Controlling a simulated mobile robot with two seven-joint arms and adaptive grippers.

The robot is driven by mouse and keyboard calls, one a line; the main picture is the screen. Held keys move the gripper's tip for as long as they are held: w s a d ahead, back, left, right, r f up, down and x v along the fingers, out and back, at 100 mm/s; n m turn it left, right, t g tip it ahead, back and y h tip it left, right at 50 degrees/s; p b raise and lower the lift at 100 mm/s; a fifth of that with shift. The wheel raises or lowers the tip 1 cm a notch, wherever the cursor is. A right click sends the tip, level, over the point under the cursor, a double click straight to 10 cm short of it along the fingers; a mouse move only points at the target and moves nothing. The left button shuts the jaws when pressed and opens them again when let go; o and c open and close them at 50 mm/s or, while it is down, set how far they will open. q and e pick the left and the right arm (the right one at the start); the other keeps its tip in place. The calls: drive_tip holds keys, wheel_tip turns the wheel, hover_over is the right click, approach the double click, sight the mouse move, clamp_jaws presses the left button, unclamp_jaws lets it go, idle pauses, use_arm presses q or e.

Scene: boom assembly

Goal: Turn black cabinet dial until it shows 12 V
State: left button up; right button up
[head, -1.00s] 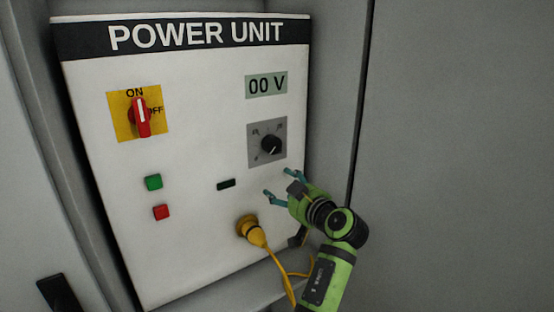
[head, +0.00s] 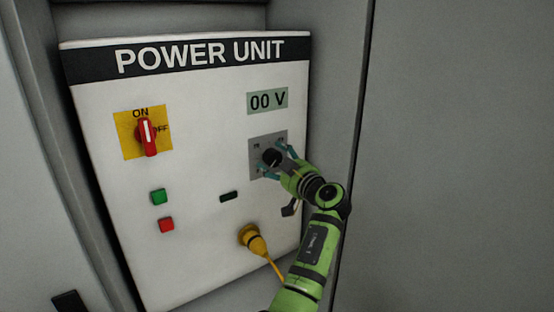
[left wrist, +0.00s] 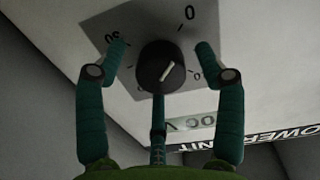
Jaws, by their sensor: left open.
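The black dial (head: 271,157) sits on a grey scale plate (head: 256,144) on the white power unit panel. In the left wrist view the dial (left wrist: 160,68) shows a pale pointer line and lies between the spread fingers. My left gripper (head: 277,158) is open around the dial, one finger on each side and a third below it in the left wrist view. I cannot tell whether any finger touches it. The display (head: 267,101) reads 00 V; it also shows upside down in the left wrist view (left wrist: 190,123). My right gripper is out of view.
A red rotary switch (head: 148,135) on a yellow plate points to ON. A green button (head: 158,197) and a red button (head: 166,225) sit below it. A yellow plug (head: 250,238) with a cable is under the dial. Grey cabinet walls flank the panel.

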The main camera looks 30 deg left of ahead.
use_arm(q)
drive_tip(key=c, duration=1.1)
drive_tip(key=shift+f+m+b, duration=0.25)
drive_tip(key=shift+m+b, duration=0.2)
drive_tip(key=shift+m, duration=0.05)
drive_tip(key=shift+c, duration=0.3)
